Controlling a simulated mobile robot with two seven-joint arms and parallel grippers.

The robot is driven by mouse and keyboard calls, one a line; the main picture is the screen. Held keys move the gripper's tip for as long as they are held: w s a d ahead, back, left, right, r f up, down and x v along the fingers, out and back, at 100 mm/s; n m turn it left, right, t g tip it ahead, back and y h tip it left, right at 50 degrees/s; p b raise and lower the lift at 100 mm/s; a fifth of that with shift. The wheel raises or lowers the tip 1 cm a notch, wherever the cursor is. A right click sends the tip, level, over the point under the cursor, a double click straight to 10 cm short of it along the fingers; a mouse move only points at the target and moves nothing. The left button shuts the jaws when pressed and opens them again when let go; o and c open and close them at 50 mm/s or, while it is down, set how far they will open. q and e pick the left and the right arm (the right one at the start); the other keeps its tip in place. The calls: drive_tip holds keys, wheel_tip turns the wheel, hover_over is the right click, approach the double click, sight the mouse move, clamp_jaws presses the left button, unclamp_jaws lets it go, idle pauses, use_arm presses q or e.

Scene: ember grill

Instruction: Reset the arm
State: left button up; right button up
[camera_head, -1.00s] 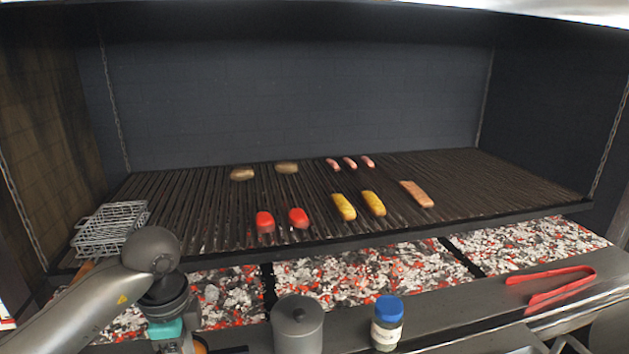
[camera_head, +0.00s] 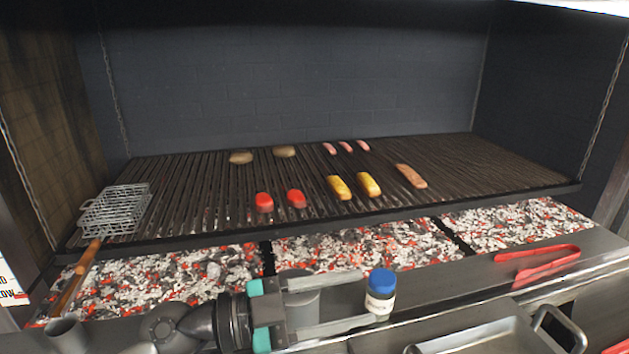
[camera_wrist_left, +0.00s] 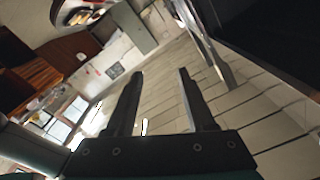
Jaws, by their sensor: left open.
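My left gripper (camera_head: 345,303) comes in from the left at the bottom of the head view, low over the front ledge. Its two fingers point right and stand apart, with nothing gripped. In the picture they overlap the grey pot (camera_head: 300,305), which is mostly hidden behind them. The fingertips appear close to the blue-lidded jar (camera_head: 381,290); I cannot tell whether they touch it. In the left wrist view the open fingers (camera_wrist_left: 160,100) show with empty space between them and the tiled floor beyond. My right gripper is not in view.
The grill grate (camera_head: 450,170) bears sausages, peppers, corn, potatoes and a fillet. A wire basket (camera_head: 115,210) with a wooden handle lies at its left. Hot coals (camera_head: 350,245) glow below. Red tongs (camera_head: 540,262) lie on the ledge at right; a metal tray (camera_head: 480,335) is in front.

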use_arm(q)
drive_tip(key=w+a+r+n+t+y, duration=0.3)
drive_tip(key=a+n+t, duration=0.2)
drive_tip(key=n+t, duration=0.25)
drive_tip(key=w+a+r+n+t+y, duration=0.3)
drive_tip(key=a+n+t, duration=0.25)
drive_tip(key=t, duration=0.25)
drive_tip(key=s+a+f+n+g+y, duration=0.1)
drive_tip(key=a+f+n+g+y, duration=0.2)
drive_tip(key=a+f+n+y, duration=0.8)
drive_tip(key=s+d+f+m+g, duration=0.2)
drive_tip(key=s+f+m+g, duration=0.3)
drive_tip(key=s+f+g, duration=1.25)
drive_tip(key=s+f+t+b, duration=0.1)
drive_tip(key=s+f+t, duration=0.15)
drive_tip(key=f, duration=0.95)
drive_tip(key=s+f+t, duration=0.1)
drive_tip(key=s+f, duration=0.2)
drive_tip(key=f, duration=0.9)
drive_tip(key=s+a+f+g+b, duration=0.1)
drive_tip(key=s+a+f+g, duration=0.1)
drive_tip(key=s+f, duration=1.3)
drive_tip(key=shift+a+f, duration=0.55)
drive_tip(key=shift+a, duration=0.05)
